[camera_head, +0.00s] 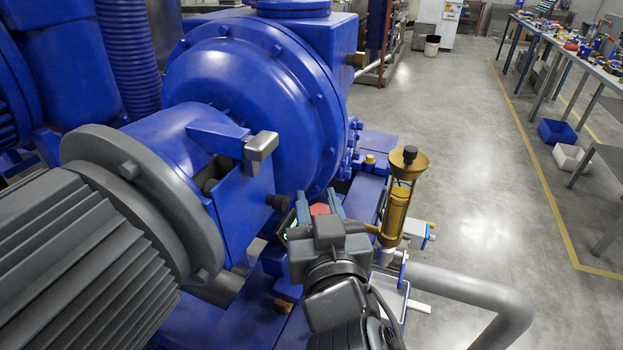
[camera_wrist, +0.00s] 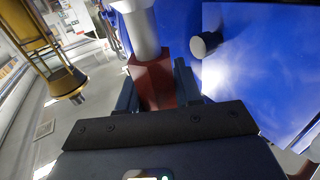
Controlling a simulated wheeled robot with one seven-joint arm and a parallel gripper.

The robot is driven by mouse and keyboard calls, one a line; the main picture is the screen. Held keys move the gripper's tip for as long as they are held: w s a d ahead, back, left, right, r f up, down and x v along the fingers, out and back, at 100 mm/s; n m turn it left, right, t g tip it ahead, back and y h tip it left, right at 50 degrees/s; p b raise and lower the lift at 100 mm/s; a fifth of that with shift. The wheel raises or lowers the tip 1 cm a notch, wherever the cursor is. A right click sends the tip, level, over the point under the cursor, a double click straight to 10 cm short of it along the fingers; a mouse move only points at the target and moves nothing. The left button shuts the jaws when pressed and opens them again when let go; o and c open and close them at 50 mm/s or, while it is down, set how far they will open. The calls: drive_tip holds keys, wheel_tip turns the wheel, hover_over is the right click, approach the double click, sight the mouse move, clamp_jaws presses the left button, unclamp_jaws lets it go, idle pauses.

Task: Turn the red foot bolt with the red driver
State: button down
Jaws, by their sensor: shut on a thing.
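My gripper (camera_head: 320,205) is low beside the blue pump casing, between the casing and the brass oiler, with its fingers shut on the red driver (camera_head: 319,209). In the wrist view my gripper (camera_wrist: 156,88) has one finger on each side of the red driver's block-shaped red body (camera_wrist: 152,78). A pale grey cylinder (camera_wrist: 143,30) extends from the far end of the red body; I cannot tell whether it is part of the driver. I cannot make out the red foot bolt in either view, nor whether the driver touches it.
The blue pump casing (camera_head: 245,95) and grey ribbed motor (camera_head: 75,255) fill the left. The brass oiler (camera_head: 398,205) stands close right of my gripper. A thick grey pipe (camera_head: 480,295) runs low at the right. Open floor (camera_head: 475,170) and workbenches (camera_head: 580,58) lie beyond.

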drive_tip(key=shift+w+a, duration=0.1)
drive_tip(key=shift+w, duration=0.5)
drive_tip(key=shift+s+f+b, duration=0.1)
drive_tip(key=shift+s+b, duration=0.05)
drive_tip(key=shift+b, duration=0.25)
wheel_tip(320, 180, down, 6)
drive_tip(key=b, duration=0.5)
drive_tip(key=shift+r, duration=0.25)
drive_tip(key=shift+f, duration=1.25)
idle(2.0)
drive_tip(key=c, duration=0.7)
unclamp_jaws()
